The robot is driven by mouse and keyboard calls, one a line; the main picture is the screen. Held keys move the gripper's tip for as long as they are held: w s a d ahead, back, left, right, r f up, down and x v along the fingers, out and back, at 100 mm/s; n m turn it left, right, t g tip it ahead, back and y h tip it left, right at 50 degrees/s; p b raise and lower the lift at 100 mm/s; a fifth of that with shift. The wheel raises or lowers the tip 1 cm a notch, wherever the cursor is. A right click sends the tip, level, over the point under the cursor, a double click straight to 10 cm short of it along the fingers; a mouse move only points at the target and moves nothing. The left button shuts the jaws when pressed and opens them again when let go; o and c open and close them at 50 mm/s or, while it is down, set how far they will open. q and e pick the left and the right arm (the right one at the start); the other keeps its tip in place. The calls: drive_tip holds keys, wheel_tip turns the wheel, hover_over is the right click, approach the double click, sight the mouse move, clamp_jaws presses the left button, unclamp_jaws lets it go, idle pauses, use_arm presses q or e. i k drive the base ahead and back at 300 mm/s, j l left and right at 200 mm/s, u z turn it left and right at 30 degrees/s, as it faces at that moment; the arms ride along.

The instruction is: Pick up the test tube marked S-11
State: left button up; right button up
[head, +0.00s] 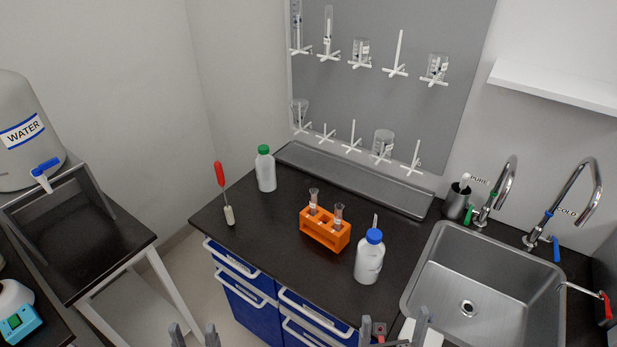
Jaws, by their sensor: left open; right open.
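Two test tubes with labels stand in an orange rack (326,230) on the black counter: a left tube (313,199) and a right tube (338,215). Their markings are too small to read, so I cannot tell which is S-11. My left gripper (194,336) shows at the bottom edge, over the floor left of the blue drawers, open and empty. My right gripper (393,331) is at the bottom edge in front of the counter, open. Both are well apart from the rack.
A blue-capped bottle (369,257) stands right of the rack, a green-capped bottle (265,170) behind left. A red-handled brush (224,192) is at the left. A sink (480,290) lies right. A peg board (385,80) with glassware hangs behind. A water tank (25,155) is far left.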

sight(314, 192)
drive_tip(key=i+j+z, duration=0.1)
drive_tip(key=j, duration=0.25)
drive_tip(key=i+j, duration=0.25)
drive_tip(key=i+j+z, duration=0.15)
drive_tip(key=j, duration=0.3)
drive_tip(key=i+j+z, duration=0.1)
drive_tip(key=j, duration=0.25)
drive_tip(key=i, duration=0.1)
